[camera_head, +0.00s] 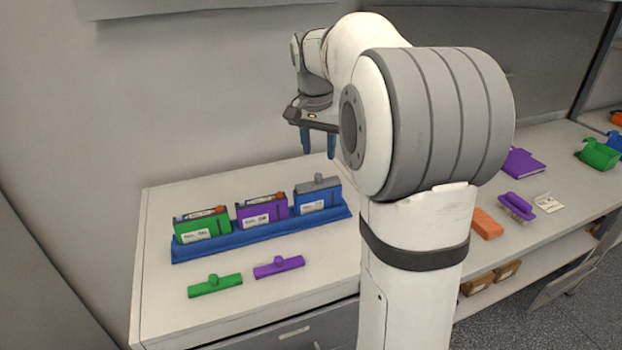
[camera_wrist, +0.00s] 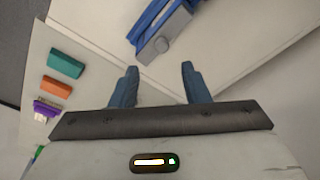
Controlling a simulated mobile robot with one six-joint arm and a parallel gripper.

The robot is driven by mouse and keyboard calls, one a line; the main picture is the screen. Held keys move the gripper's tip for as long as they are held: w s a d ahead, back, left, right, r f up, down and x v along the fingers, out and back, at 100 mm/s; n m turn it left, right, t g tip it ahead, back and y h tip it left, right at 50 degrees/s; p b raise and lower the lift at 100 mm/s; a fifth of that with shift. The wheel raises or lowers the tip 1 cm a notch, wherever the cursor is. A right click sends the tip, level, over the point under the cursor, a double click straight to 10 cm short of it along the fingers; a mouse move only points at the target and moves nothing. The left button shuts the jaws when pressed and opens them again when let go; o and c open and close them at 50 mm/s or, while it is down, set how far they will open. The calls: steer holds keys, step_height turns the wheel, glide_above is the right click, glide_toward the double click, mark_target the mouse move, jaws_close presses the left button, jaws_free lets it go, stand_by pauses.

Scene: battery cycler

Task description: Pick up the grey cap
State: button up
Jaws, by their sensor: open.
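The grey cap (camera_head: 318,183) sits on top of the blue cartridge (camera_head: 318,201) at the right end of the blue tray (camera_head: 263,237). The gripper is apart from the cap.
Green (camera_head: 202,225) and purple (camera_head: 262,211) cartridges stand open in the tray. A green cap (camera_head: 215,285) and a purple cap (camera_head: 279,266) lie in front of it. To the right are an orange block (camera_head: 486,224), a purple brush (camera_head: 517,207) and a purple book (camera_head: 522,162).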

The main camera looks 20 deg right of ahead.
mark_target(318, 175)
steer(key=f, duration=0.5)
steer(key=f+p, duration=0.1)
steer(key=f, duration=0.1)
steer(key=shift+w+d+f, duration=0.1)
steer(key=shift+w+f, duration=0.05)
steer(key=shift+w, duration=0.2)
jaws_close()
